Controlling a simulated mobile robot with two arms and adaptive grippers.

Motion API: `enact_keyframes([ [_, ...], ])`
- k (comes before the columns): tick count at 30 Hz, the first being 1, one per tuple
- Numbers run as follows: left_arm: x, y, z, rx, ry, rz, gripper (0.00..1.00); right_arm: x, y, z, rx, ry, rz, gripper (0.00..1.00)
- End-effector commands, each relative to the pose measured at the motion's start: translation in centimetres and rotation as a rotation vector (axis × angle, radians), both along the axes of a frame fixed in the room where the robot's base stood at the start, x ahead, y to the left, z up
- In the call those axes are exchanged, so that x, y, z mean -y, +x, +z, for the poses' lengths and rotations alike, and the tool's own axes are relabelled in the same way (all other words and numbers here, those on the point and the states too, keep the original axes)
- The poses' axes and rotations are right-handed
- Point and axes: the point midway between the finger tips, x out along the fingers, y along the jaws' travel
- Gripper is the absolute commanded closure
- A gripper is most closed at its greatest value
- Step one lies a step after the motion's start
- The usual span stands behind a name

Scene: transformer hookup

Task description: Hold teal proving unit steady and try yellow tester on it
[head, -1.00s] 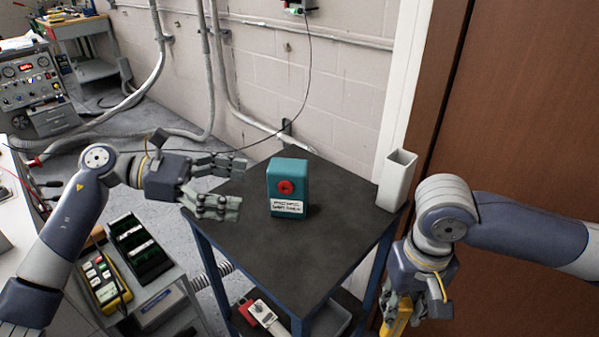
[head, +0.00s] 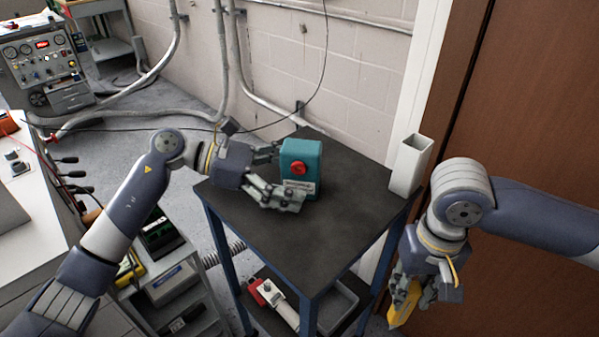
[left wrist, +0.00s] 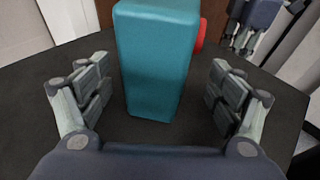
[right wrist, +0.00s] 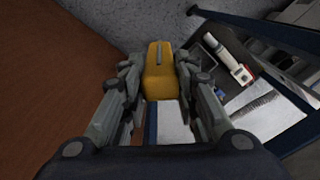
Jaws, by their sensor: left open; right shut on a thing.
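The teal proving unit (head: 301,158) stands upright on the dark top of a small table, its red round socket facing front. My left gripper (head: 282,172) is open, with one finger on each side of the unit. In the left wrist view the unit (left wrist: 157,65) stands between the open fingers (left wrist: 155,98), with a gap showing at both sides. My right gripper (head: 410,297) is shut on the yellow tester (head: 402,303), off the table's right front side.
A white square holder (head: 409,166) stands at the table's right back corner, by the brown door (head: 510,110). The table's lower shelf holds a red and white device (head: 275,300). The dark tabletop (head: 335,220) is clear in front of the unit.

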Motion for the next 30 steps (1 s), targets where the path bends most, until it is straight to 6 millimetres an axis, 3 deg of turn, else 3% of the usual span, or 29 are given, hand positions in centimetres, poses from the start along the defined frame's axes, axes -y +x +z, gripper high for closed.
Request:
enact_keyframes([
  [10,0.3,-0.01,-0.04,0.001,0.0,0.0,0.15,-0.01,0.02,-0.06,0.001,0.0,0.0,1.0],
  [19,0.29,-0.02,-0.06,0.0,0.0,-0.001,0.71,-0.01,0.02,-0.07,0.001,0.0,0.0,1.0],
  [23,0.29,-0.03,-0.09,0.0,0.001,-0.001,0.72,-0.01,0.02,-0.07,0.001,0.0,0.0,1.0],
  [24,0.29,-0.03,-0.09,-0.001,0.001,-0.001,0.54,-0.01,0.02,-0.07,0.001,0.0,0.0,1.0],
  [25,0.28,-0.03,-0.1,-0.001,0.001,-0.001,0.47,-0.01,0.02,-0.07,0.001,0.0,0.0,1.0],
  [30,0.28,-0.02,-0.09,0.0,0.0,-0.001,0.43,-0.01,0.02,-0.07,0.001,0.0,0.0,1.0],
])
